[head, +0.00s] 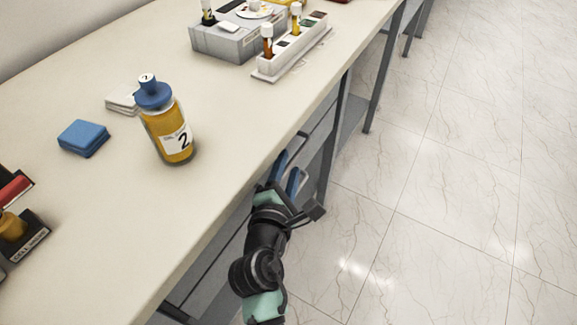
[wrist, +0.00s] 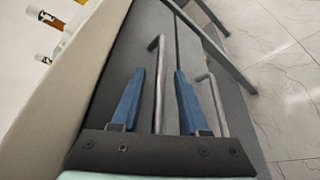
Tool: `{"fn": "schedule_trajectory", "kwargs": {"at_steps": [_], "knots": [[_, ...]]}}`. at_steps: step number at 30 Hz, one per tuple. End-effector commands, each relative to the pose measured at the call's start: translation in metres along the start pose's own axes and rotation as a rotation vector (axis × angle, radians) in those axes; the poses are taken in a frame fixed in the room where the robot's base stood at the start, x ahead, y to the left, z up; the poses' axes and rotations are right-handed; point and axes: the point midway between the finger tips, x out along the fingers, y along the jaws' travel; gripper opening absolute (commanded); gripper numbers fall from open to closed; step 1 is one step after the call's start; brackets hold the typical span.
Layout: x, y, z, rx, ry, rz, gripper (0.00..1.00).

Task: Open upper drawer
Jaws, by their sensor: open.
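The bench has grey drawers under its top. In the wrist view the upper drawer (wrist: 122,65) is the grey front nearest the tabletop and appears closed, with a long bar handle (wrist: 158,85). A second handle (wrist: 214,98) belongs to the lower drawer front (wrist: 238,112). My gripper (wrist: 159,72) is open, its two blue fingers on either side of the upper handle. I cannot tell whether either finger touches it.
On the benchtop (head: 225,130) stand a blue-capped bottle (head: 168,130), a blue pad stack (head: 83,138), a grey box (head: 225,40) and a vial rack (head: 290,50). A bench leg (head: 329,150) is close beyond my gripper. The tiled floor (head: 450,190) to the right is clear.

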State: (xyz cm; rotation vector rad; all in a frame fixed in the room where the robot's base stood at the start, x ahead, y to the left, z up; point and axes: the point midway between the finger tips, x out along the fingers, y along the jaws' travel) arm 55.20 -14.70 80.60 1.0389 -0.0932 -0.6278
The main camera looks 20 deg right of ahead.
Motion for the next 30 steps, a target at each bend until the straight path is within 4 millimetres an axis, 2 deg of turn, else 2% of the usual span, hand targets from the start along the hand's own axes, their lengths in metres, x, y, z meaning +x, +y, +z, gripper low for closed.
{"fn": "schedule_trajectory", "kwargs": {"at_steps": [11, 18, 19, 30], "knots": [[0.0061, 0.0001, 0.0006, 0.001, -0.001, 0.000, 0.45], [0.0059, 0.0001, 0.0004, 0.001, -0.001, 0.000, 0.03], [0.0058, 0.0001, 0.0004, 0.001, -0.001, 0.000, 0.00], [0.0057, 0.0001, 0.0003, 0.001, 0.000, 0.000, 0.00]]}}
